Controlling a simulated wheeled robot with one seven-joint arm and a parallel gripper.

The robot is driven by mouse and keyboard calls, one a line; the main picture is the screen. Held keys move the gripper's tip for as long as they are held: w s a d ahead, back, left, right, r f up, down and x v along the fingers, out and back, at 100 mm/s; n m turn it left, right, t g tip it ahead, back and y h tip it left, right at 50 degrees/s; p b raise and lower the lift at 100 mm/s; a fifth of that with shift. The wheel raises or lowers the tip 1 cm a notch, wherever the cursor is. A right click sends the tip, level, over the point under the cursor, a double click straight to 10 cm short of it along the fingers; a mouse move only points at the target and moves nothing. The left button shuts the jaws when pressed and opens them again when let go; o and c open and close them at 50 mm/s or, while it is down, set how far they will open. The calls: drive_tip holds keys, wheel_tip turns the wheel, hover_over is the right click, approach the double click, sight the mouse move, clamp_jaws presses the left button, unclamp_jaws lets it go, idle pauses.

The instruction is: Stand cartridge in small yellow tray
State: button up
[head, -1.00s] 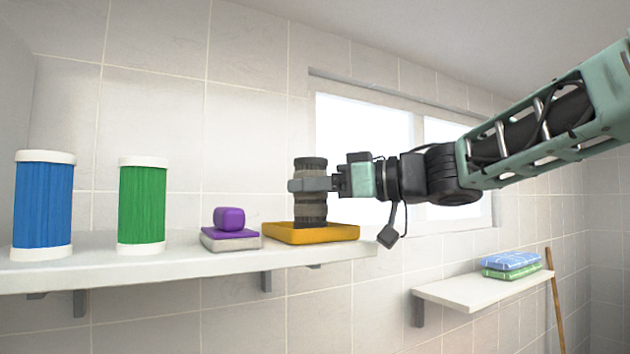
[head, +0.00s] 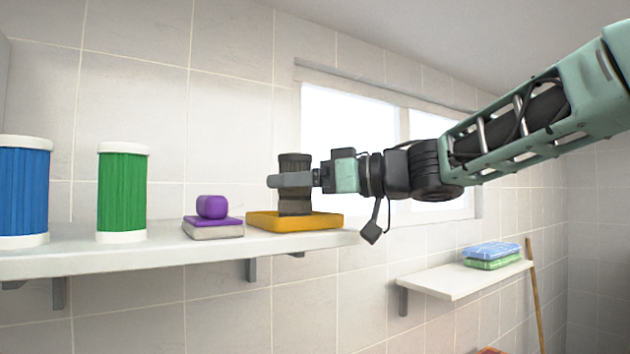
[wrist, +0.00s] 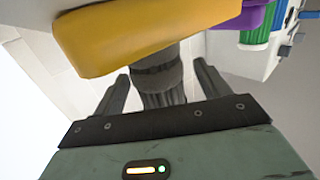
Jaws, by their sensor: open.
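The cartridge is a dark grey ribbed cylinder (head: 295,205) standing upright in the small yellow tray (head: 325,221) on the upper shelf. In the wrist view, the cartridge (wrist: 162,85) lies between my two fingers, with a visible gap on both sides. The yellow tray (wrist: 130,38) fills the upper part of that view and hides the cartridge's foot. My gripper (head: 290,180) is open around the cartridge's upper half, coming from the right. Its near finger covers part of the cartridge in the head view. The open gripper also shows in the wrist view (wrist: 161,92).
Left of the tray on the upper shelf (head: 120,257) stand a purple block on a purple-and-grey pad (head: 213,228), a green cylinder (head: 122,190) and a blue cylinder (head: 22,190). Folded towels (head: 492,254) lie on a lower shelf (head: 440,281) at right. A wooden pole (head: 535,300) leans there.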

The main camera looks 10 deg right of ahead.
drive_tip(key=f+b+v, duration=0.1)
drive_tip(key=b+v, duration=0.3)
drive_tip(key=v, duration=1.3)
drive_tip(key=shift+d+r+b, duration=0.2)
drive_tip(key=shift+r+b, duration=0.1)
drive_tip(key=shift+r, duration=0.2)
